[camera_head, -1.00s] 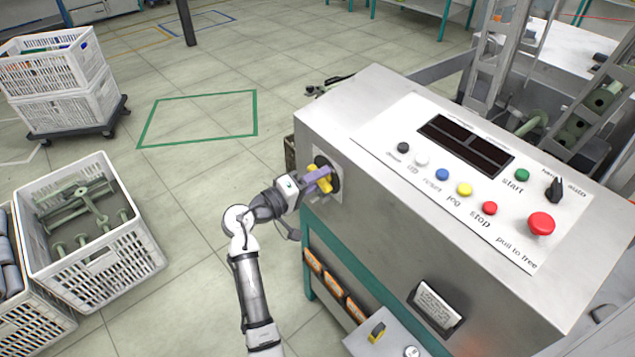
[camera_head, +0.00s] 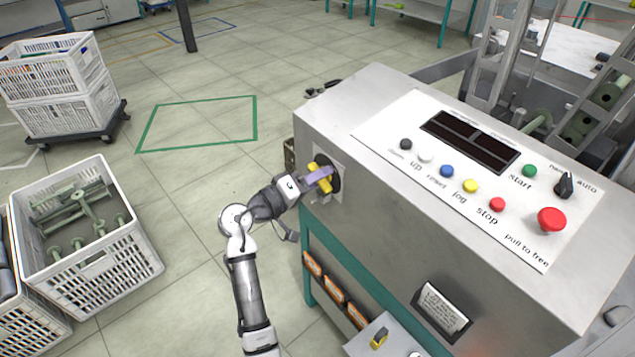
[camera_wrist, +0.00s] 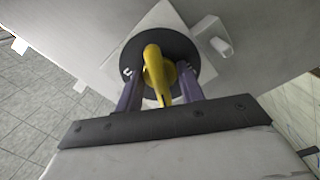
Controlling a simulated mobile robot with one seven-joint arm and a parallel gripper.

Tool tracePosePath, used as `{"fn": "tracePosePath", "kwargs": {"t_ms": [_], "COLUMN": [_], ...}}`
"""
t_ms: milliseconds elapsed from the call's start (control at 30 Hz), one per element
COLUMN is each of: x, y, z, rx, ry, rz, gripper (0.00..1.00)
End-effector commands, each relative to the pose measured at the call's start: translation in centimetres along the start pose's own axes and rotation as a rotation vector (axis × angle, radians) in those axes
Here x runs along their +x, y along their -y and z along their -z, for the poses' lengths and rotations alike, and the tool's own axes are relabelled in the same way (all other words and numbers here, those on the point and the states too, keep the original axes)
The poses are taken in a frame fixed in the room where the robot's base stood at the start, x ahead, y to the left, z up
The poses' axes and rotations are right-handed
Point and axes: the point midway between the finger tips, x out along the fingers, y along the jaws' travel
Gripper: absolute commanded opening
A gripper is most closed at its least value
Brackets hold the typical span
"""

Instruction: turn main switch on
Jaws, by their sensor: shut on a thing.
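The main switch is a yellow handle (camera_head: 325,184) on a round black disc (camera_head: 336,178), set in a pale plate on the left side of the grey machine cabinet. In the wrist view the yellow handle (camera_wrist: 155,72) stands nearly upright, tilted slightly, in front of the black disc (camera_wrist: 133,55). My gripper (camera_head: 318,177) reaches it from the left. Its two purple fingers (camera_wrist: 160,88) lie on either side of the handle, shut on it. In the head view the fingers hide part of the handle.
The control panel (camera_head: 400,125) on top carries several coloured buttons, a black selector (camera_head: 564,185), a red stop knob (camera_head: 551,219) and a dark display (camera_head: 470,141). A white crate (camera_head: 130,255) of green bobbins stands at left.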

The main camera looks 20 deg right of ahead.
Motion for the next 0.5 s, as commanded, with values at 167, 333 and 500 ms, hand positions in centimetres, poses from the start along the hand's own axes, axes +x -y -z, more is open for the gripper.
{"fn": "tracePosePath", "kwargs": {"t_ms": [167,333,500], "x": [-0.02,-0.02,-0.02], "y": [0.22,0.21,0.19], "z": [-0.11,-0.08,-0.08], "rx": [0.05,0.095,0.138], "ry": [-0.001,-0.001,-0.001], "rz": [0.001,0.001,0.0], "gripper": [0.11,0.11,0.11]}}
